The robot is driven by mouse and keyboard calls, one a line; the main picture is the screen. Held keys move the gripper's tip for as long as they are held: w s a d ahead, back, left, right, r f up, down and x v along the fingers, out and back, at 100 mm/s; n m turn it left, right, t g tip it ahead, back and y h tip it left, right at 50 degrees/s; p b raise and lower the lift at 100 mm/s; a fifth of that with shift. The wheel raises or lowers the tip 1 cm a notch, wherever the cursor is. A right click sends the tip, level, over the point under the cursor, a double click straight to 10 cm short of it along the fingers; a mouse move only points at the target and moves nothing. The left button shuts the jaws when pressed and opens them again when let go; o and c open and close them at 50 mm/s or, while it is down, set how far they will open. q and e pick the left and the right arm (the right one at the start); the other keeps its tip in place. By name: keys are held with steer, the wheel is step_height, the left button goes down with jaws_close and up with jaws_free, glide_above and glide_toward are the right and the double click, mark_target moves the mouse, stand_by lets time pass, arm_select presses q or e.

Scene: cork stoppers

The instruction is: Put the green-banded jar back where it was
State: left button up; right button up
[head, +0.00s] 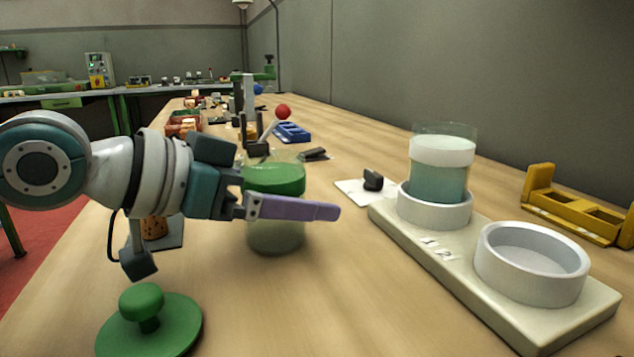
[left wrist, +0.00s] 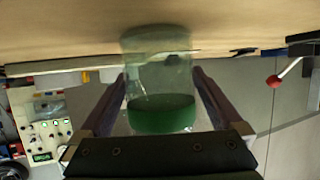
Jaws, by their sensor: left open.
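The green-banded jar (head: 275,236) is clear below a wide green band and stands upright on the wooden table. My left gripper (head: 322,210) is open around it. One purple finger crosses in front of the jar, and the far finger is hidden in the head view. In the left wrist view, which is upside down, the jar (left wrist: 160,80) sits between the two fingers, with a gap visible on each side. A pale stand (head: 400,230) has two round holders marked 1 and 2. Holder 1 (head: 433,212) holds a white-banded jar (head: 440,150); holder 2 (head: 530,262) is empty. My right gripper is not in view.
A green knobbed lid (head: 165,328) lies at the front left. A cork stopper (head: 153,228) is behind my arm, and a black stopper (head: 373,180) is on a white card. A yellow rack (head: 580,215) stands at the right. Table between jar and stand is clear.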

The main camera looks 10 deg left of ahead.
arm_select(q)
steer(key=p+v, duration=0.2)
steer(key=v, duration=0.8)
steer(key=shift+a+f, duration=0.1)
steer(key=shift+a, duration=0.05)
steer(key=shift+v, duration=0.75)
